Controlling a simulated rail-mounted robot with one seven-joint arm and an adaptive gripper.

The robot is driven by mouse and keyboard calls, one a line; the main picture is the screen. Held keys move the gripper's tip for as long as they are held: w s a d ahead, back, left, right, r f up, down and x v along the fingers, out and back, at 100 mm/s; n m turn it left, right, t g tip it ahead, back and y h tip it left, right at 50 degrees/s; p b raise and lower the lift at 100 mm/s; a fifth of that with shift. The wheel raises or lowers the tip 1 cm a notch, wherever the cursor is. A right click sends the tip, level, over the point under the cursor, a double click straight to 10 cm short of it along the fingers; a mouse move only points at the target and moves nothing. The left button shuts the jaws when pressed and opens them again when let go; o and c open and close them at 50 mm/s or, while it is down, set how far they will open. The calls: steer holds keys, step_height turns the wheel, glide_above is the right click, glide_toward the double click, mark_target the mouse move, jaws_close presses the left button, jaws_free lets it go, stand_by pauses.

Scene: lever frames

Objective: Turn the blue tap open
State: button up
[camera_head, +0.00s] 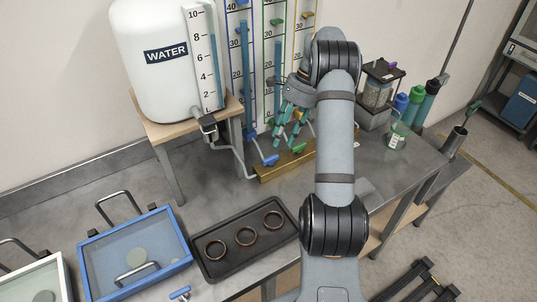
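A blue tap handle (270,160) sits at the left end of a brass manifold block (285,165), below the blue-framed gauge column. Its exact turn is hard to read at this size. My gripper (285,137) hangs above the manifold, up and to the right of the blue handle, with its teal-tipped fingers pointing down. The fingers look spread, nothing shows between them, and they look apart from the blue handle. A green tap handle (298,149) is on the manifold just below the fingers. My arm hides the manifold's right part.
A white water tank (155,75) stands on a wooden stand (163,132) at left, with a grey pipe running to the manifold. A black tray (215,270) with rings and a blue-rimmed basin (90,262) lie in front. Bottles (415,102) stand at right.

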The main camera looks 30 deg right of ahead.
mark_target(272, 159)
steer(key=p+x, duration=0.1)
steer(key=x, duration=0.7)
steer(key=shift+a, duration=0.1)
steer(key=shift+c, duration=0.5)
steer(key=c, duration=0.8)
jaws_close()
